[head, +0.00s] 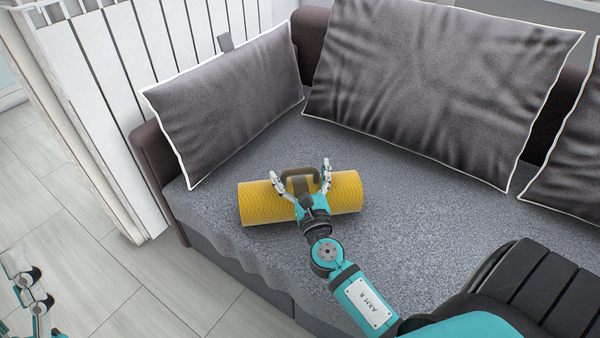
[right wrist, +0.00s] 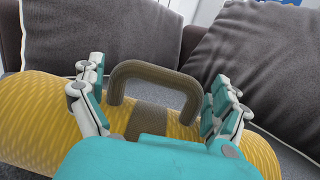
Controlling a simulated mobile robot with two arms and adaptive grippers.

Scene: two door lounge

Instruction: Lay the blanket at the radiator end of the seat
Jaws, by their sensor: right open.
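The blanket (head: 345,192) is a yellow textured roll with a brown strap and handle. It lies on the grey seat (head: 420,205), near the end by the white radiator (head: 110,80). My right gripper (head: 301,177) is open, its fingers on either side of the brown handle. In the right wrist view the blanket (right wrist: 40,110) spans the picture, with the handle standing between the open fingers (right wrist: 158,95). Whether the fingers touch the blanket is unclear. My left gripper (head: 35,290) shows only partly at the lower left, off the seat, away from the blanket.
Grey cushions with white piping lean at the back: one at the radiator end (head: 230,105), a large one (head: 440,85) in the middle and one at the right edge (head: 575,170). Seat surface is free right of the blanket. Pale floor tiles (head: 130,290) lie at left.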

